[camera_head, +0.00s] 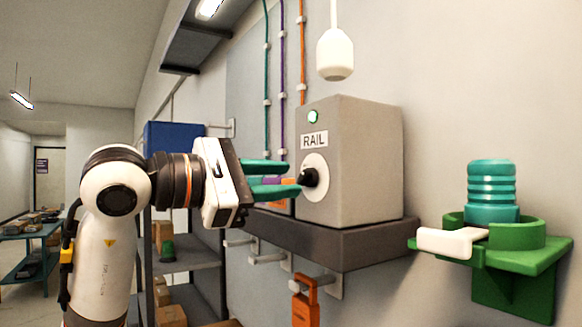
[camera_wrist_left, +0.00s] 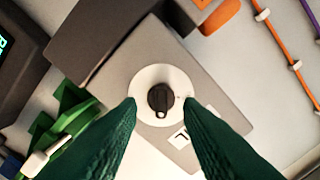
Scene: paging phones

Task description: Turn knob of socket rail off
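The socket rail box (camera_head: 365,165) is a grey box with a RAIL label (camera_head: 314,141) and a lit green lamp (camera_head: 313,117) on its front. Its black knob (camera_head: 309,178) sits on a round white plate (camera_head: 316,164). My left gripper (camera_head: 294,180) has teal fingers pointing at the knob, with the tips close to it. In the left wrist view the gripper (camera_wrist_left: 160,102) is open, its fingertips on either side of the knob (camera_wrist_left: 160,97) with gaps, apart from it. I cannot tell the exact depth between tips and knob. My right gripper is not in view.
The box stands on a dark wall shelf (camera_head: 345,245) with hooks and an orange tag (camera_head: 305,303) below. A green holder (camera_head: 520,255) with a teal ribbed part (camera_head: 491,190) is at the right. A white pendant (camera_head: 335,54) hangs above. Shelving stands behind my left arm.

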